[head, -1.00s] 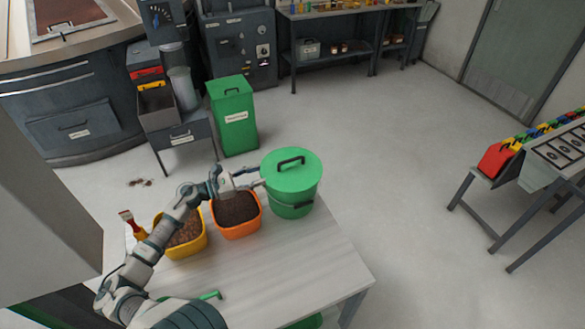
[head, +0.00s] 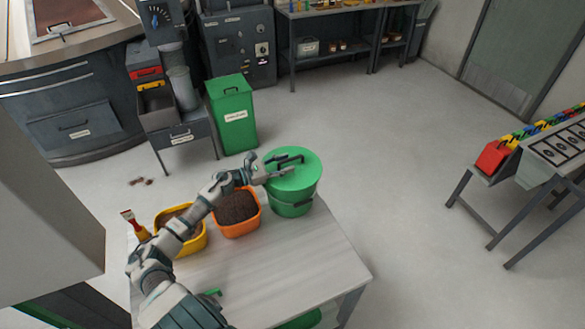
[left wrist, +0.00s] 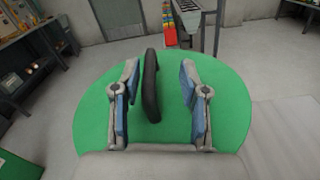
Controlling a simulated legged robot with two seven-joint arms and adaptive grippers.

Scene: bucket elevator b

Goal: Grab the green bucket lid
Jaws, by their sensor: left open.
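The green bucket (head: 291,203) stands upright on the table with its round green lid (head: 308,166) on top. The lid has a dark raised handle (head: 290,158). My left gripper (head: 283,168) is open at the lid's left part, by the handle. In the left wrist view the green lid (left wrist: 224,112) fills the middle. The dark handle (left wrist: 151,87) stands between the two open fingers of the gripper (left wrist: 158,90), closer to the left finger. I cannot tell whether that finger touches it. My right gripper is not in view.
An orange tub (head: 237,213) of dark soil and a yellow tub (head: 190,238) stand left of the bucket on the pale table (head: 290,262). A tall green bin (head: 233,114) stands behind on the floor.

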